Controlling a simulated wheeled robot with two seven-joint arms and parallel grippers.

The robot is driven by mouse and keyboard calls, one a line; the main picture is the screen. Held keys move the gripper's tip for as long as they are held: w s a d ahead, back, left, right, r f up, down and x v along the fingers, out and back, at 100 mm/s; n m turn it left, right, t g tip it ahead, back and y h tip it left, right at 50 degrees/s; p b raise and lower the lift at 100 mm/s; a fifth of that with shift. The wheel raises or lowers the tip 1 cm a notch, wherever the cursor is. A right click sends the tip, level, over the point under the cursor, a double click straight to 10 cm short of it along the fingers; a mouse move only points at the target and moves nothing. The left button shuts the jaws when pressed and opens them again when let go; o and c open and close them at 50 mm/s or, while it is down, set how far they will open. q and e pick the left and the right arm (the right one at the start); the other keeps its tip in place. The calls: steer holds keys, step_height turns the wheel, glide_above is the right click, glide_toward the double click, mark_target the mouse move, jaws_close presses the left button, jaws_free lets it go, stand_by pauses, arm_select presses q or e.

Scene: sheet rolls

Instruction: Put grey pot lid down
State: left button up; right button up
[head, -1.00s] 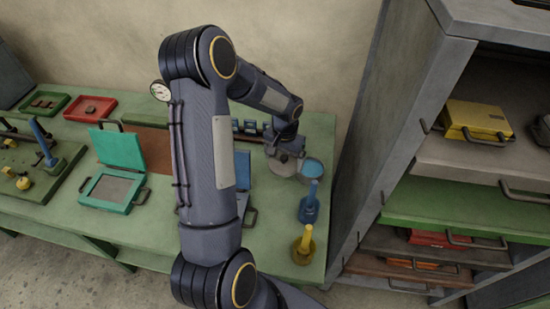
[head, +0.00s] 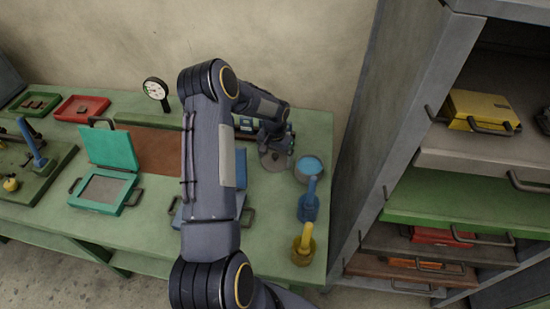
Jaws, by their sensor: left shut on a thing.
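The grey pot lid (head: 270,163) is a round grey disc at the back right of the green bench, just left of the pot. My left gripper (head: 279,152) is above the lid and shut on it; its fingertips are small and partly hidden by the wrist. I cannot tell whether the lid touches the bench top. The grey pot (head: 308,176) stands open beside the lid, with blue inside. My right gripper is not in view.
A grey shelf rack (head: 362,165) rises at right. A teal open frame (head: 105,190) and a dial gauge (head: 156,89) are left of my arm.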

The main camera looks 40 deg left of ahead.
arm_select(q)
steer(key=shift+f, duration=0.1)
steer(key=o, duration=0.7)
